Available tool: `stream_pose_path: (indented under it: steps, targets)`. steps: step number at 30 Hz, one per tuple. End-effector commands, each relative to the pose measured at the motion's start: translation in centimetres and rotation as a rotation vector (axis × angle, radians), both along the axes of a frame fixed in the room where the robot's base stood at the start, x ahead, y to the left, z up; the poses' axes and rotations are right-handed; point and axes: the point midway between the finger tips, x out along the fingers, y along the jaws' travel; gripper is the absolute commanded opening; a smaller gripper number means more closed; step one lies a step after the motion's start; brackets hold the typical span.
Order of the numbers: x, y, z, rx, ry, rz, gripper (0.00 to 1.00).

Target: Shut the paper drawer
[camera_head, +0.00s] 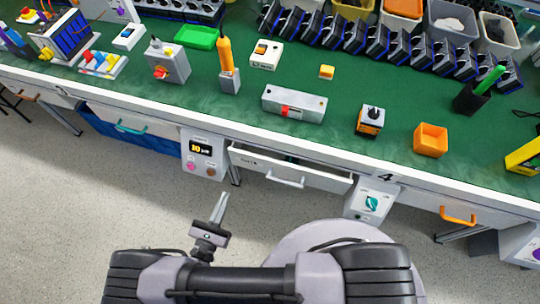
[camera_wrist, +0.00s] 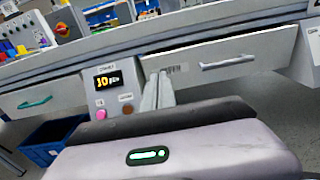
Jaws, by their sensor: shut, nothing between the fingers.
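A white drawer (camera_head: 318,177) under the bench's front edge stands partly open, with a dark gap showing above its front panel. It has a silver bar handle (camera_head: 285,181) and a small label at its left that I cannot read for sure. In the wrist view the drawer front (camera_wrist: 205,72) fills the upper right, with its handle (camera_wrist: 229,61) in view. My gripper (camera_head: 221,200) is shut and empty, in front of and below the drawer's left end, apart from it in the head view. Its fingers (camera_wrist: 158,90) overlap the drawer's left end in the wrist view.
A control box (camera_head: 203,152) with a lit display hangs left of the drawer, and a box with a teal knob (camera_head: 370,203) hangs right. Other drawers have teal (camera_head: 131,128) and orange (camera_head: 457,215) handles. A blue bin (camera_head: 115,133) sits below left. Open floor lies in front.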

Motion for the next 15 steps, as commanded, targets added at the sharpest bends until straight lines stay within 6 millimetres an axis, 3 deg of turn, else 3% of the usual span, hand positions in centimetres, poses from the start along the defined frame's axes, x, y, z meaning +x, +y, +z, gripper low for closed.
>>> stream_pose_path:
  steps: [5,15]
  targets:
    - [2.4,-0.9,-0.2,0.001,0.0,-0.004,0.0]
    - [9.4,-3.5,-0.3,0.001,0.0,-0.006,0.0]
